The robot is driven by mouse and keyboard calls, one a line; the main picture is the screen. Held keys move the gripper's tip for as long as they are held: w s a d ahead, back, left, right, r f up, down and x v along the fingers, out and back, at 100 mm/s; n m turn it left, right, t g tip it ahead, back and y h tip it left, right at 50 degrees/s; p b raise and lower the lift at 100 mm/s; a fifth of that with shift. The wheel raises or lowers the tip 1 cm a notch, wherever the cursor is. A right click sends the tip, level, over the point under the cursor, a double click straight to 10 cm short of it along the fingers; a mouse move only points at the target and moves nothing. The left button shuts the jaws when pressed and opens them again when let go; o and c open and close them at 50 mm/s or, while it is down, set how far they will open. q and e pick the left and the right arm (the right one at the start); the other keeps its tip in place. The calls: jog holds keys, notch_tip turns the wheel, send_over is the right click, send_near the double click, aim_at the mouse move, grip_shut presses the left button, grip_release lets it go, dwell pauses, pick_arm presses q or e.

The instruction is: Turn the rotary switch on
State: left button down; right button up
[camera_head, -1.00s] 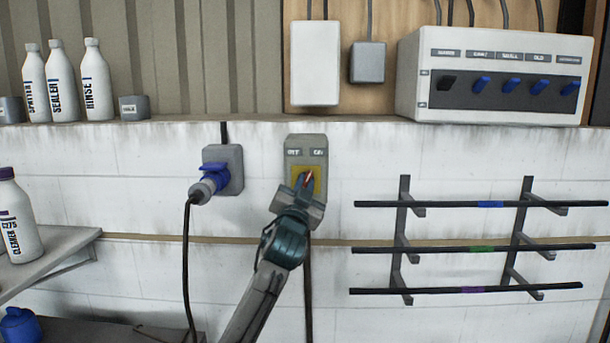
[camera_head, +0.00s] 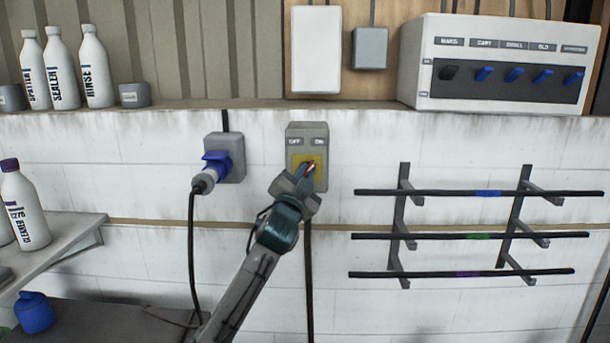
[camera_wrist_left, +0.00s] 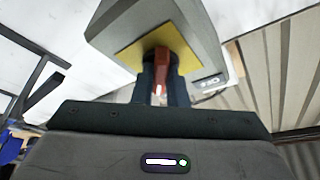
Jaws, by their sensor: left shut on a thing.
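The rotary switch is a grey box (camera_head: 307,131) on the white wall, with a yellow plate (camera_head: 295,160), an OFF label on the left and an ON label on the right. Its red knob (camera_head: 311,166) shows only in part in the head view, leaning up and right. My left gripper (camera_head: 306,173) reaches it from below and is shut on the knob. In the left wrist view the red knob (camera_wrist_left: 161,62) sits between the two dark fingers of the left gripper (camera_wrist_left: 163,86), in front of the yellow plate (camera_wrist_left: 133,54). My right gripper is not in view.
A blue plug in a grey socket (camera_head: 232,150) is left of the switch, its black cable hanging down. A rack of black rods (camera_head: 440,236) is on the right. A ledge above holds bottles (camera_head: 96,70) and a panel of switches (camera_head: 505,62).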

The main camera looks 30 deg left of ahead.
pick_arm(q)
jog(key=c, duration=1.5)
grip_release()
jog(key=shift+o, duration=0.2)
jog(key=shift+s+f, duration=0.15)
jog(key=b+v, duration=0.5)
jog(key=v, duration=0.5)
jog(key=shift+s+d, duration=0.15)
jog(key=shift+s, duration=0.05)
